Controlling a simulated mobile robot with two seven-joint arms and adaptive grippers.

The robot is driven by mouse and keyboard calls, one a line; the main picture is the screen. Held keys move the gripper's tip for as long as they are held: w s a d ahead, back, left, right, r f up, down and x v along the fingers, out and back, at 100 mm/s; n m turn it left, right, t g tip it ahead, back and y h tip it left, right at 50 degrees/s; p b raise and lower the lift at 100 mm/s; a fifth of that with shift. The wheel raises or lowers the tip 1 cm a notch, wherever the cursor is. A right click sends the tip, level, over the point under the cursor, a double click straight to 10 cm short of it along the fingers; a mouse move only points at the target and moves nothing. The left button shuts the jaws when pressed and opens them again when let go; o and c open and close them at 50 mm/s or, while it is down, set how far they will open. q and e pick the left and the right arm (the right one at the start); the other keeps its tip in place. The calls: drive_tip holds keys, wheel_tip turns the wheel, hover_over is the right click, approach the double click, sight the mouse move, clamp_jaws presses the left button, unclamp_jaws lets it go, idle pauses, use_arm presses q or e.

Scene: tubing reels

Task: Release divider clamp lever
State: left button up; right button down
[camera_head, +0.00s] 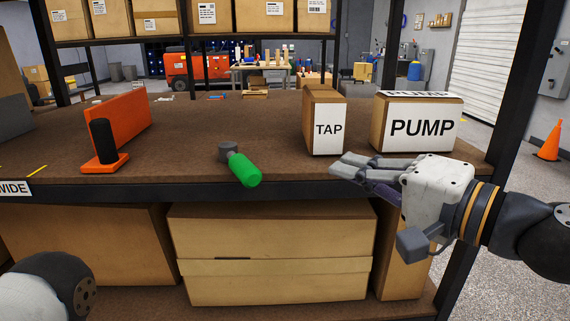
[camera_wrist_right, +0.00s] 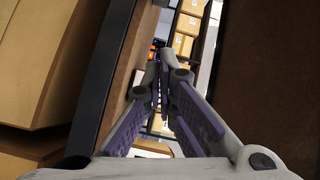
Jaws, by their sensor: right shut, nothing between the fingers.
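A lever with a green handle (camera_head: 244,169) and a grey hub (camera_head: 228,151) sits at the front of the brown shelf, its handle pointing toward me and slightly right. It looks like the clamp lever. An orange divider panel (camera_head: 119,122) stands upright to its left, with a black grip (camera_head: 102,141) on an orange foot in front. My right gripper (camera_head: 338,168) is shut and empty, right of the green handle and apart from it, in front of the TAP box. Its fingers also show in the wrist view (camera_wrist_right: 162,80). My left gripper is out of view; only part of my left arm shows.
A TAP box (camera_head: 325,128) and a PUMP box (camera_head: 420,126) stand on the shelf (camera_head: 190,170) at the right. A dark upright post (camera_head: 512,85) is at the right end. Large cartons (camera_head: 275,250) fill the level below. The shelf around the lever is clear.

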sight(238, 163)
drive_tip(key=w+a, duration=0.2)
drive_tip(key=a, duration=0.1)
drive_tip(key=w+a+f, duration=0.1)
drive_tip(key=w+a, duration=0.1)
drive_tip(key=a, duration=0.1)
drive_tip(key=w+a+b, duration=0.1)
drive_tip(key=w+a, duration=0.1)
drive_tip(key=a, duration=0.1)
drive_tip(key=shift+a+f, duration=0.35)
drive_tip(key=shift+a, duration=0.05)
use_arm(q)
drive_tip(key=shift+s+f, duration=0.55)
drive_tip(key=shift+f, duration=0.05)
